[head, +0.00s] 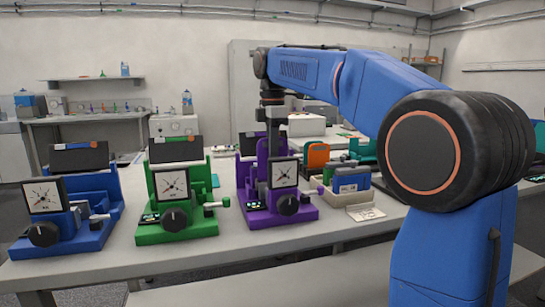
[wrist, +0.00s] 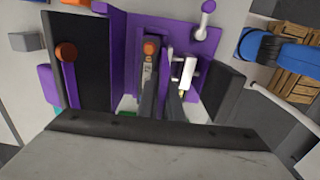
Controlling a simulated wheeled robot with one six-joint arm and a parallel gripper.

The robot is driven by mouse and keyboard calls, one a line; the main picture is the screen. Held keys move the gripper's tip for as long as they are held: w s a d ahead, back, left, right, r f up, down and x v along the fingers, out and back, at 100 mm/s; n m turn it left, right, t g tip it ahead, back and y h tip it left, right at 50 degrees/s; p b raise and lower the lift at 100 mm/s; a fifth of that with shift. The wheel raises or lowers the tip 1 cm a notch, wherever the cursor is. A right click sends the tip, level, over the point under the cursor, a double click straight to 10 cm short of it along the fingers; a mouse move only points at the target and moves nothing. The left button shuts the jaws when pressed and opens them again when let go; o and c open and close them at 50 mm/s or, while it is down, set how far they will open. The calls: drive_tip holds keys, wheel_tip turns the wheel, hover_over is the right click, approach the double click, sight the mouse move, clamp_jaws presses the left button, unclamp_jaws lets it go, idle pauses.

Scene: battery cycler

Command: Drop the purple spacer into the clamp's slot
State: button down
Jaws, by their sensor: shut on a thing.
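The purple clamp station (head: 275,216) stands on the bench in the head view, with a dial, a black knob and a tall purple back. It also shows in the wrist view, where its purple body (wrist: 201,45) lies around my fingers. My gripper (head: 273,145) points down just behind the dial. In the wrist view my gripper (wrist: 162,98) has two dark fingers close together, shut on a narrow purple piece, seemingly the spacer. The fingers hide most of it. I cannot tell whether it is inside the slot or above it.
A green station (head: 178,232) and a blue station (head: 70,240) stand to the left. A beige tray (head: 343,202) with a blue item and a small white card (head: 366,212) lie to the right. The bench front edge is clear.

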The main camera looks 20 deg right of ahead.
drive_tip(key=shift+f, duration=0.45)
drive_tip(key=c, duration=1.8)
unclamp_jaws()
drive_tip(key=shift+c, duration=0.2)
drive_tip(key=r, duration=1.2)
drive_tip(key=shift+s+r, duration=0.2)
drive_tip(key=shift+r, duration=0.2)
